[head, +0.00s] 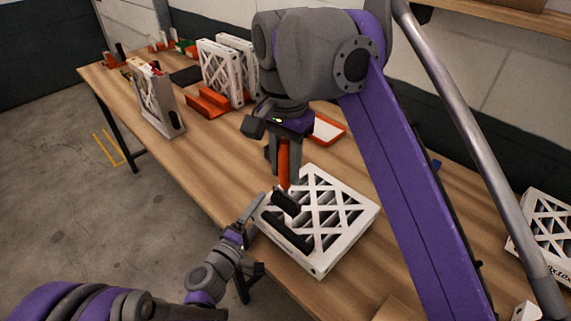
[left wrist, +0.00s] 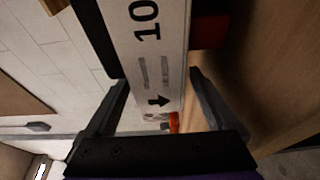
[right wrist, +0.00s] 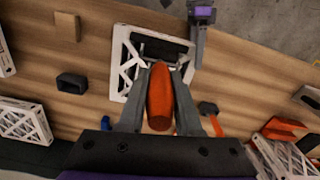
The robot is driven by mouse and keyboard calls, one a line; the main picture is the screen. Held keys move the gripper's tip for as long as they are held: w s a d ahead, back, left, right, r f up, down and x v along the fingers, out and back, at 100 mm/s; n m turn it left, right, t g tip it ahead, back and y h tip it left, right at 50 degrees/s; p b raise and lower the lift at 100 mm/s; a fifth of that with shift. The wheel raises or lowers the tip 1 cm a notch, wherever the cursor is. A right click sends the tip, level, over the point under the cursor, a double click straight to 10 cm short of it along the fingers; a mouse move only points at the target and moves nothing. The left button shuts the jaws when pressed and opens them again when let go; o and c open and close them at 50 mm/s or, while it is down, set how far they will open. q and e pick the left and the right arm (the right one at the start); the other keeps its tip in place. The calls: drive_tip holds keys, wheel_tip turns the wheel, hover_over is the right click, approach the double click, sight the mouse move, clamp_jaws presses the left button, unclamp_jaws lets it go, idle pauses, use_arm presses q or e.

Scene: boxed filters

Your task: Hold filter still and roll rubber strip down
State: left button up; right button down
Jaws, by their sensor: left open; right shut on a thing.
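A white filter (head: 345,235) with a lattice face lies flat on the table; it also shows in the right wrist view (right wrist: 120,70). A black rubber strip (head: 290,237) lies along its near-left side. My right gripper (head: 283,150) is shut on the orange handle (right wrist: 159,95) of a roller, held upright. The black roller head (head: 285,200) is over the filter's left corner; contact is unclear. My left gripper (head: 254,228) is open at the filter's left edge. In the left wrist view, the filter's printed side wall (left wrist: 160,55) lies between its fingers (left wrist: 160,92).
Upright filters (head: 222,72) with orange holders (head: 208,102) and another filter (head: 157,100) stand at the back left. An orange tray (head: 328,130) lies behind the filter. More filters (head: 545,230) lie at the right. The wooden table (head: 225,160) has bare room left of the filter.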

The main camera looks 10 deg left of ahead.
use_arm(q)
drive_tip(key=v, duration=1.1)
drive_tip(key=shift+s, duration=0.2)
